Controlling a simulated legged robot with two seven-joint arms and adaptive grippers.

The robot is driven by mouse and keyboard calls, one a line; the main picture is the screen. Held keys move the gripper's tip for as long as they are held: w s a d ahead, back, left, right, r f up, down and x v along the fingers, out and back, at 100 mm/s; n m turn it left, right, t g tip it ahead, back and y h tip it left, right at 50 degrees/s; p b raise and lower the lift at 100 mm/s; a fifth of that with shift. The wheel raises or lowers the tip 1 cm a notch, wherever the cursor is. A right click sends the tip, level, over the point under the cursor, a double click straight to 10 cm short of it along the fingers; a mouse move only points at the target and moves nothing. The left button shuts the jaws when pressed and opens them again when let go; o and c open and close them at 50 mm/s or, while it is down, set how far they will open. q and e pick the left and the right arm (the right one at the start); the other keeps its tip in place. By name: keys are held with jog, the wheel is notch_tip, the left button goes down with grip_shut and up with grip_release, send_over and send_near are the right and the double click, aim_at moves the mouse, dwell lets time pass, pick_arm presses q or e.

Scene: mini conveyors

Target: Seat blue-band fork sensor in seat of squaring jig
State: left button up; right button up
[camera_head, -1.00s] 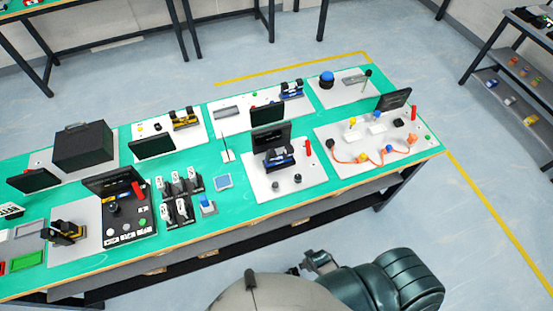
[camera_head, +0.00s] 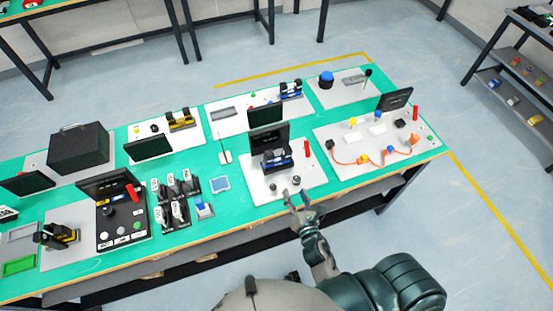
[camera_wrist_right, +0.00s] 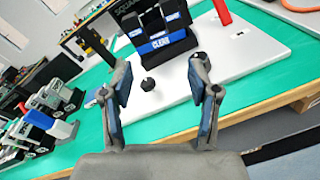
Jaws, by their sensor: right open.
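My right gripper (camera_head: 299,197) is open and empty at the front edge of the middle white board (camera_head: 262,187); it also shows in the wrist view (camera_wrist_right: 160,68). A dark block with upright prongs and blue bands (camera_head: 278,158) stands on this board, beyond my fingers. In the wrist view this block (camera_wrist_right: 165,42) carries a blue "CLEAN" label. A dark panel (camera_head: 270,134) stands behind it; its lettering is only partly readable. I cannot tell for sure which part is the fork sensor and which the squaring jig's seat. My left gripper is out of view.
Two dark knobs (camera_head: 296,180) and a red upright piece (camera_head: 306,148) are on the middle board. Several black-and-white units (camera_head: 174,190) and a blue-topped unit (camera_head: 204,209) stand left. A board with an orange cable (camera_head: 350,162) lies right.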

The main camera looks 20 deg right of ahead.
jog(key=w+a+n+t+y, duration=0.1)
jog(key=a+n+y, duration=0.1)
jog(key=n, duration=0.3)
jog(key=p, duration=0.2)
send_near(271, 159)
jog(key=w, duration=0.2)
jog(key=w+a, duration=0.1)
jog(key=w, duration=0.2)
jog(key=shift+w+a+f, duration=0.1)
jog(key=shift+w+a, duration=0.15)
jog(key=shift+w+d, duration=0.25)
jog(key=shift+w, duration=0.25)
jog(key=w, duration=0.4)
jog(key=shift+w+d+p, duration=0.1)
jog(key=shift+w+p, duration=0.2)
jog(key=shift+w, duration=0.3)
jog(key=shift+a, duration=0.3)
jog(key=shift+s, duration=0.1)
jog(key=shift+c, duration=1)
jog(key=c, duration=0.8)
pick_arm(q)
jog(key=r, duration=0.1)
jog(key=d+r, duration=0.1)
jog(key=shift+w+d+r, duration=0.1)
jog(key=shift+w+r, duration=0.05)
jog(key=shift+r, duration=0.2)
pick_arm(e)
jog(key=shift+d, duration=0.2)
grip_shut()
